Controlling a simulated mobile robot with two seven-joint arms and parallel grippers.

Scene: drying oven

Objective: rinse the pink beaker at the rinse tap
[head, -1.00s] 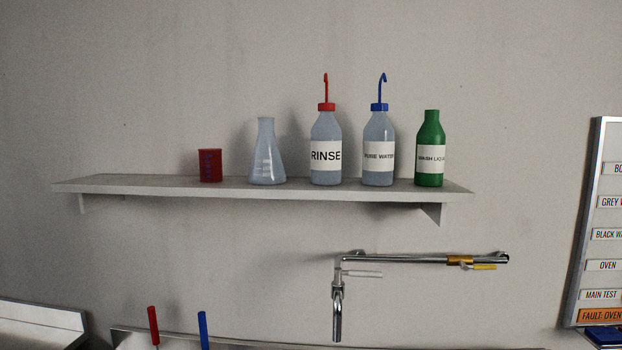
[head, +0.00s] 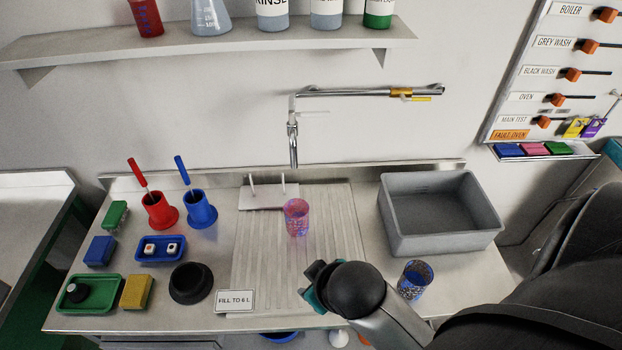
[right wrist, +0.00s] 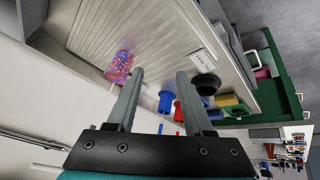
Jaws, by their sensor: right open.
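The pink beaker (head: 297,217) stands upright on the ribbed drainer (head: 260,262), a little in front of the rinse tap (head: 293,140). It also shows in the right wrist view (right wrist: 119,67), just beyond one finger and apart from it. My right gripper (right wrist: 160,72) is open and empty. In the head view my right gripper (head: 318,290) is over the front of the drainer, nearer than the beaker, its fingers mostly hidden by the wrist. My left gripper is not in view.
A grey basin (head: 440,222) stands right of the drainer, with a blue speckled beaker (head: 414,280) in front of it. Red (head: 160,212) and blue (head: 200,210) brush holders, a black rubber ring (head: 190,284) and a "fill to 6 L" sign (head: 235,301) stand left.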

